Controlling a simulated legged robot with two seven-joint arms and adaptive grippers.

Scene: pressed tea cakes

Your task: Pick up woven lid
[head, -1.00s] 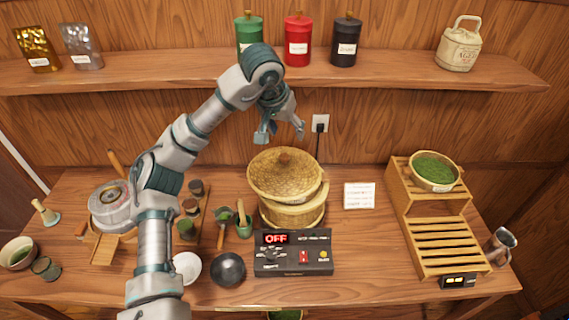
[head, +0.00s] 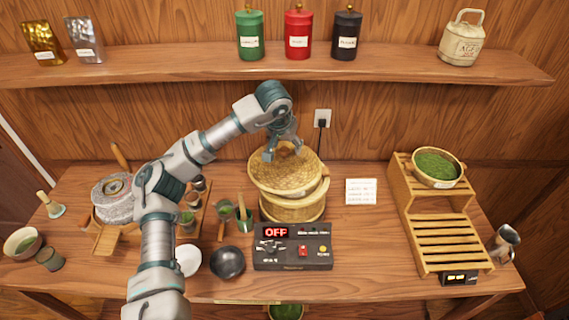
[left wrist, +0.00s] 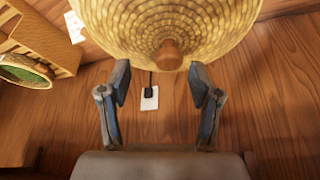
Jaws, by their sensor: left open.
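The woven lid (head: 286,178) is a round straw-coloured cone with a brown knob. It rests tilted on the woven steamer basket (head: 293,209) behind the control box. My left gripper (head: 283,153) is open just over the top of the lid and hides much of the knob in the head view. In the left wrist view the lid (left wrist: 130,28) fills the top of the picture. Its knob (left wrist: 170,56) shows between and slightly beyond the two spread fingers of my left gripper (left wrist: 160,72), apart from both. My right gripper is not in view.
A black control box (head: 293,247) reading OFF stands in front of the basket. A wooden rack (head: 437,233) with a basket of green tea (head: 436,168) stands right. Small cups and tools crowd the left. The shelf (head: 200,67) holding canisters runs above. A white card (head: 361,191) lies right.

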